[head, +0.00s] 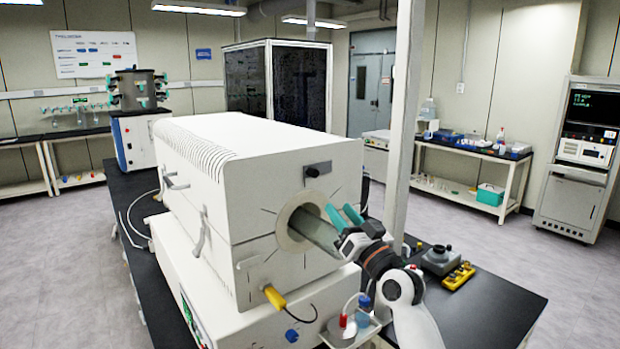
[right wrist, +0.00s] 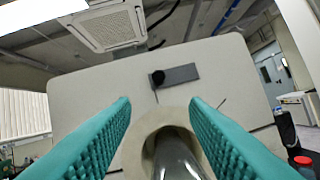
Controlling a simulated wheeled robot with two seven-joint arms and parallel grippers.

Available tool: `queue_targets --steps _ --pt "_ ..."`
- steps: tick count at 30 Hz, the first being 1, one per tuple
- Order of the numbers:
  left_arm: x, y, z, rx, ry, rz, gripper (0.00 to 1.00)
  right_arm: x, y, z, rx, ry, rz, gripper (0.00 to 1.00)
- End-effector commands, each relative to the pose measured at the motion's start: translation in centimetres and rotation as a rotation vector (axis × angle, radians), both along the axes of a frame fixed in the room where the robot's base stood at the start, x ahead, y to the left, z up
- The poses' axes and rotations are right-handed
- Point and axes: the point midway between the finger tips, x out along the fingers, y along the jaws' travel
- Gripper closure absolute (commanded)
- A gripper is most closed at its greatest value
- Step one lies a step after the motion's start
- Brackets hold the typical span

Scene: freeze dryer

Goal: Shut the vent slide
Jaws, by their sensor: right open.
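The vent slide is a small dark grey plate with a black round knob (head: 318,169) on the upper end face of the white tube furnace (head: 240,180). In the right wrist view the plate (right wrist: 180,75) lies straight ahead, with the knob (right wrist: 158,78) at its left end. The fingers also show in the right wrist view (right wrist: 159,103). My left gripper is out of view.
A grey tube (head: 318,232) sticks out of the opening, close to my right fingers. A yellow-handled part (head: 275,297) is low on the furnace. Small bottles (head: 352,320) stand in front. A white post (head: 404,120) rises behind my right gripper. A joystick box (head: 440,260) sits on the black bench.

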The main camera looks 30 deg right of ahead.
Motion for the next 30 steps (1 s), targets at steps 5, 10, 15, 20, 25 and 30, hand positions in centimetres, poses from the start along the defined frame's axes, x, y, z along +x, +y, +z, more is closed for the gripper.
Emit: queue_targets --steps 5,10,15,20,25,30 --pt "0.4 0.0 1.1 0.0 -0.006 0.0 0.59 1.8 -0.1 1.1 0.001 -0.001 0.0 0.59" --pt "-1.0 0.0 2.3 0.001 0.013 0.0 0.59 5.1 -0.1 2.5 0.002 0.0 0.001 0.59" --pt "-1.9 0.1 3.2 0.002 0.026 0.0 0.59 8.2 -0.2 3.5 0.001 0.001 0.0 0.59" --pt "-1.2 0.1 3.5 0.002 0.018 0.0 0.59 10.1 -0.3 4.0 0.0 0.001 0.002 0.59" --pt "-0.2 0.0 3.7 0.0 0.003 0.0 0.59 11.0 -0.3 4.3 0.0 0.001 0.0 0.59" --pt "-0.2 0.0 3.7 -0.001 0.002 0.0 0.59 11.1 -0.3 4.3 0.0 0.001 0.0 0.59"
